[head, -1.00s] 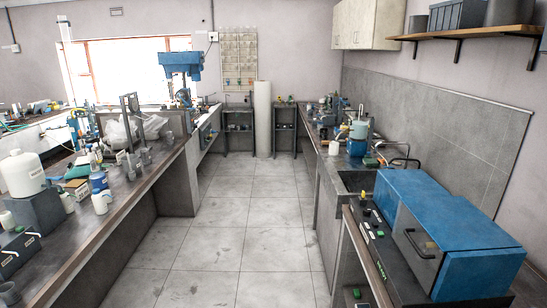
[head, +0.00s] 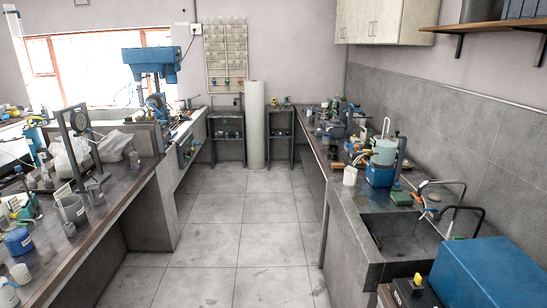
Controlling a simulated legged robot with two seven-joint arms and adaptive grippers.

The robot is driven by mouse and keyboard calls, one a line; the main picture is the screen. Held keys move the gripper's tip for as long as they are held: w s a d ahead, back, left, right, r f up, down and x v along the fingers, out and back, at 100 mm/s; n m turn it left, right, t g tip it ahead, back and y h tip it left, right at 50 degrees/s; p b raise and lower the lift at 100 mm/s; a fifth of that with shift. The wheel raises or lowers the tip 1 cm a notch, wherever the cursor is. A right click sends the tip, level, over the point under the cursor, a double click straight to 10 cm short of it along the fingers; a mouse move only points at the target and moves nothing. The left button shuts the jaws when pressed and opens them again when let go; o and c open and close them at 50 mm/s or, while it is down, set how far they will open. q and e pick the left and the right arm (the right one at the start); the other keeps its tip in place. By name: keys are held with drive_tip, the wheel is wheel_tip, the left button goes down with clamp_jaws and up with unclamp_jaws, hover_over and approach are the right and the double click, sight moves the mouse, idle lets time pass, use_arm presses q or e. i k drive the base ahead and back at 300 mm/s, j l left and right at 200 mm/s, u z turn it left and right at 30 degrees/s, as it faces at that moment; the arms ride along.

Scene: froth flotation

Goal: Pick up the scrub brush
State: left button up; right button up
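I cannot make out a scrub brush for sure. A small green block-like item (head: 401,196) lies on the right counter just behind the sink (head: 400,240), and a small tan and orange item (head: 420,200) lies beside it. Both are too small to identify. Neither of my grippers shows in the head view.
A tiled aisle (head: 225,245) runs clear between the left bench (head: 120,210) and the right counter. A blue machine (head: 490,272) stands at the near right. Black curved taps (head: 465,212) rise over the sink. A white roll (head: 254,125) stands at the far end.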

sight(336, 166)
drive_tip(key=i, duration=4.4)
drive_tip(key=i+z, duration=0.1)
drive_tip(key=i, duration=0.9)
drive_tip(key=i+j+z, duration=0.1)
drive_tip(key=i, duration=0.9)
drive_tip(key=i+j+z, duration=0.15)
drive_tip(key=z, duration=2)
